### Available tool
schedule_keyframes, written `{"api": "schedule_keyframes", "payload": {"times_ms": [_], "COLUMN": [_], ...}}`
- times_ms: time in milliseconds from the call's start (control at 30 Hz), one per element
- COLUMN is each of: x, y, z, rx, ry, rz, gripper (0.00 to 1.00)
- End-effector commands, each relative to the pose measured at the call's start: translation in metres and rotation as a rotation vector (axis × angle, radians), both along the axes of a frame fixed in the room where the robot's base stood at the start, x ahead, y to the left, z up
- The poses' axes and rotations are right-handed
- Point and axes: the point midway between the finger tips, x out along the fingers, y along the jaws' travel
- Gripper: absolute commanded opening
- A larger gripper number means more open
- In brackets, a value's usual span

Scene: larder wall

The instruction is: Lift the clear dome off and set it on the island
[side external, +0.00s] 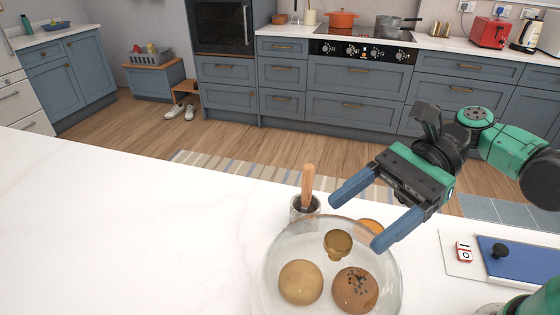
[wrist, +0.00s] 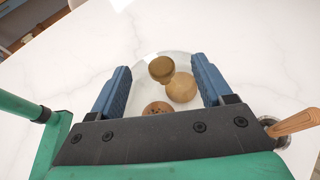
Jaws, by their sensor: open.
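The clear dome (side external: 276,243) stands on the white island (side external: 120,220) in the side external view, with a brass knob (side external: 337,243) on top. Under it are a plain bun (side external: 300,283) and a dark seeded bun (side external: 355,290). My gripper (side external: 356,222) is open and empty, its blue fingers above the dome and to the right of the knob. In the wrist view the knob (wrist: 161,68) shows between the two fingers (wrist: 160,85), beyond the tips as far as I can tell. The seeded bun is partly hidden by the gripper body there.
A pot with a wooden-handled tool (side external: 308,190) stands close behind the dome. A blue board with a black knob (side external: 515,254) and a red-and-white block (side external: 464,251) lie at right. The island's left side is clear.

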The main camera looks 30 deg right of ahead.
Motion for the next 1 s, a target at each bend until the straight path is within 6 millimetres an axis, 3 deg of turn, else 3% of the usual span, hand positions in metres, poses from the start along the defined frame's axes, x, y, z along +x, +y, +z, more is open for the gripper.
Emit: {"api": "schedule_keyframes", "payload": {"times_ms": [267, 700, 1000], "x": [-0.001, -0.001, -0.001], "y": [0.007, 0.051, 0.053], "z": [-0.016, -0.031, -0.032], "rx": [-0.002, -0.002, -0.002], "ry": [-0.002, -0.002, -0.003], "rz": [0.004, 0.002, -0.001], "gripper": [0.73, 0.73, 0.73]}}
